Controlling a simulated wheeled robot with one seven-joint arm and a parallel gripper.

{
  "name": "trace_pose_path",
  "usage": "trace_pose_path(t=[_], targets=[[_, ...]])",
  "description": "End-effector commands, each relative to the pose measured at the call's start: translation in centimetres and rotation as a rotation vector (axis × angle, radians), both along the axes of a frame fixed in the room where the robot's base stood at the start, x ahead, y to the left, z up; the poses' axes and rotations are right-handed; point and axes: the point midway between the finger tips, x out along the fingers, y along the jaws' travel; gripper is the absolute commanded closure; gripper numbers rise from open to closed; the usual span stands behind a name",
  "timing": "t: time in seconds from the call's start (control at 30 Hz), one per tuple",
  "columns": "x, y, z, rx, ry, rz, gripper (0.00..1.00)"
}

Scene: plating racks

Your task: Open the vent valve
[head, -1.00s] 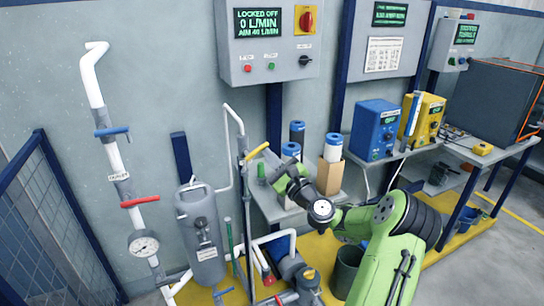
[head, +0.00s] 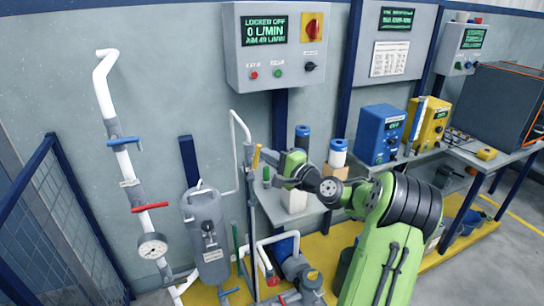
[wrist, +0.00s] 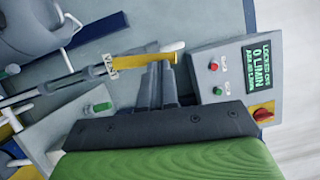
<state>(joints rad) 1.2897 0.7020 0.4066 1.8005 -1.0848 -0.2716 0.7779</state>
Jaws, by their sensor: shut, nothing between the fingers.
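The vent valve shows as a yellow lever (head: 256,157) at the top of a thin upright pipe, left of my gripper. In the wrist view the yellow lever (wrist: 150,53) lies roughly in line with its pipe, beside a VENT tag (wrist: 110,66). My gripper (head: 268,156) is shut and empty, close to the lever's right side. In the wrist view its fingertips (wrist: 160,68) overlap the lever's lower edge; I cannot tell whether they touch it. The wall panel display (head: 265,31) reads LOCKED OFF, 0 L/MIN.
A grey tank (head: 207,235) stands left of the vent pipe. Farther left is a white pipe with a blue handle (head: 123,141), a red handle (head: 150,207) and a gauge (head: 152,246). Blue-topped canisters (head: 338,152) stand behind my arm.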

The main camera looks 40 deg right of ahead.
Motion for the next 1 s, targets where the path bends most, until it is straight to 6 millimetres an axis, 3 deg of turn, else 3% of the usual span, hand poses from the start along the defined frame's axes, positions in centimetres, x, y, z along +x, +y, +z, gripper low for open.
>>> trace_pose_path(t=[0.33,1.0], targets=[[0.15,0.43,0.24,-0.083,0.025,0.001,1.0],[0.48,0.29,-0.01,-0.088,0.026,0.003,1.0]])
